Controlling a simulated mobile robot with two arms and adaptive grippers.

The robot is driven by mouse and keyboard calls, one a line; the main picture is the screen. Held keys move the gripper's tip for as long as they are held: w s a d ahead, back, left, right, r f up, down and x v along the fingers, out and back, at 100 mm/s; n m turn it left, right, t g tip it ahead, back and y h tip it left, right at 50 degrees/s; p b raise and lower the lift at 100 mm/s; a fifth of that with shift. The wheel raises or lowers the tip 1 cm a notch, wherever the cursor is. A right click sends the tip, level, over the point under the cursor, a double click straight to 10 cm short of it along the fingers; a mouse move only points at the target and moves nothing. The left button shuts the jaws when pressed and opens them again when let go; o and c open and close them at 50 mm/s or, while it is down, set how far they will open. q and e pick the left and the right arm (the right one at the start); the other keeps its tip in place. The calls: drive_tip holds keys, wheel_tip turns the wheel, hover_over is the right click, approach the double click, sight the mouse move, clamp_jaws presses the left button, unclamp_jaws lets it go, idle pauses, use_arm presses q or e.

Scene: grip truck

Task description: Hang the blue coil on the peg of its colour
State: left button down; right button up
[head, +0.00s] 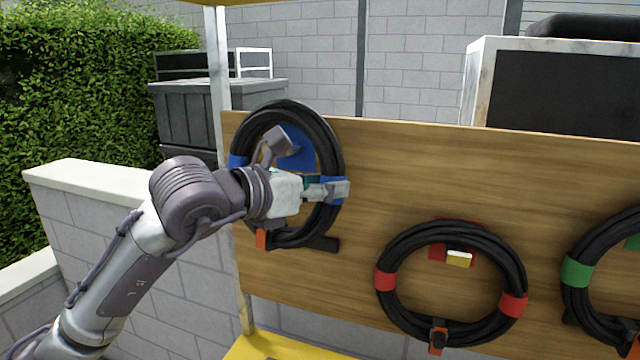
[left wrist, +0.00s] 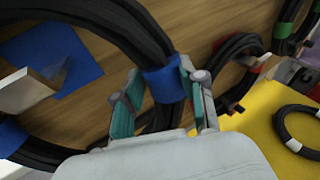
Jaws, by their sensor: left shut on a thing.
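The blue coil (head: 331,150), a black cable ring with blue bands, hangs in front of the left part of the wooden board. My left gripper (head: 325,190) is shut on its right side at a blue band; the wrist view shows the two fingers (left wrist: 160,95) on either side of that band (left wrist: 164,84). A blue square (head: 297,152) on the board shows through the ring. In the wrist view, a pale peg (left wrist: 28,90) stands out from the blue square (left wrist: 60,55), within the ring's opening. I cannot tell if the ring rests on it. My right gripper is not in view.
A red-banded coil (head: 388,310) hangs on the board (head: 420,170) at a red mark, and a green-banded coil (head: 575,297) hangs farther right. A yellow surface (left wrist: 240,150) with another black coil (left wrist: 279,123) lies below. A low wall (head: 100,190) stands left.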

sight(316, 206)
use_arm(q)
drive_tip(key=shift+w+r, duration=0.2)
drive_tip(key=shift+r, duration=0.15)
drive_tip(key=shift+d+f, duration=0.1)
drive_tip(key=shift+f, duration=0.2)
drive_tip(key=shift+w+d+f+b, duration=0.1)
drive_tip(key=shift+w+f+b, duration=0.15)
drive_tip(key=shift+f+b, duration=0.3)
drive_tip(key=shift+w+d+f+b, duration=0.1)
drive_tip(key=shift+w+f+b, duration=0.15)
drive_tip(key=shift+f+b, duration=0.3)
drive_tip(key=shift+w+f+b, duration=0.15)
drive_tip(key=shift+f+b, duration=0.7)
drive_tip(key=shift+b, duration=0.05)
